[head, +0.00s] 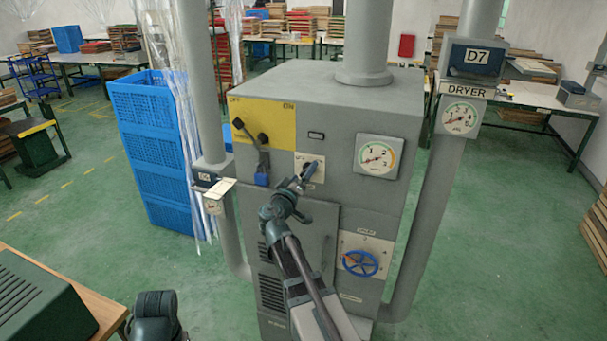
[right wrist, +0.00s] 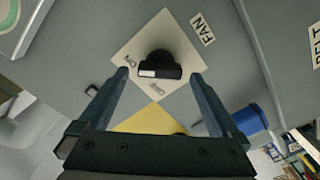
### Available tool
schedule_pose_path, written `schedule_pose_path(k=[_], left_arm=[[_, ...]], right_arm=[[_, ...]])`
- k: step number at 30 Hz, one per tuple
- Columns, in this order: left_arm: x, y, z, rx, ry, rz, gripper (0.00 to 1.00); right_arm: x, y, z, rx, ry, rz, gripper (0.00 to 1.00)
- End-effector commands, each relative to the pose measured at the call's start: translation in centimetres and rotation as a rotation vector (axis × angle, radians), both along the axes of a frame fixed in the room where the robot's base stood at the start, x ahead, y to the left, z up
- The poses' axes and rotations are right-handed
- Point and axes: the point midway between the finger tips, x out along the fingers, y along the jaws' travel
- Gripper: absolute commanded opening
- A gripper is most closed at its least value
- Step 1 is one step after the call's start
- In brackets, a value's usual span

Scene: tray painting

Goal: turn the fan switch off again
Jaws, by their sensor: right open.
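The fan switch is a black knob (right wrist: 160,66) on a pale square plate (right wrist: 150,40), with a FAN label beside it, in the right wrist view. The words ON and OFF are printed on the plate; the knob's white mark lies at its end nearer ON. My right gripper (right wrist: 157,84) is open, with its two fingers on either side of the knob, apart from it as far as I can tell. In the head view the right gripper (head: 306,172) is at the plate (head: 318,160) on the grey machine's front and hides most of the switch. My left gripper is not in view.
Blue crates (head: 150,150) stand at left, a table (head: 50,262) at lower left.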

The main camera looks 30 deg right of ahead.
Motion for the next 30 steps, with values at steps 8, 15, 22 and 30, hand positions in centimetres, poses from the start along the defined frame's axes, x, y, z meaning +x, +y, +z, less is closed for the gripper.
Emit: schedule_pose_path(k=[8,15,22,30], left_arm=[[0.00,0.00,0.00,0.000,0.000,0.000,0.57],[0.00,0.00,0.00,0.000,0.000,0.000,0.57],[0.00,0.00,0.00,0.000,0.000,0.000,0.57],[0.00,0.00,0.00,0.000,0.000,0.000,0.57]], right_arm=[[0.49,-0.62,-0.01,0.000,0.000,0.000,0.99],[0.45,-0.60,0.00,0.000,0.000,0.000,0.84],[0.47,-0.59,0.00,0.000,0.000,0.000,0.43],[0.47,-0.57,-0.01,-0.002,0.002,0.000,0.13]])
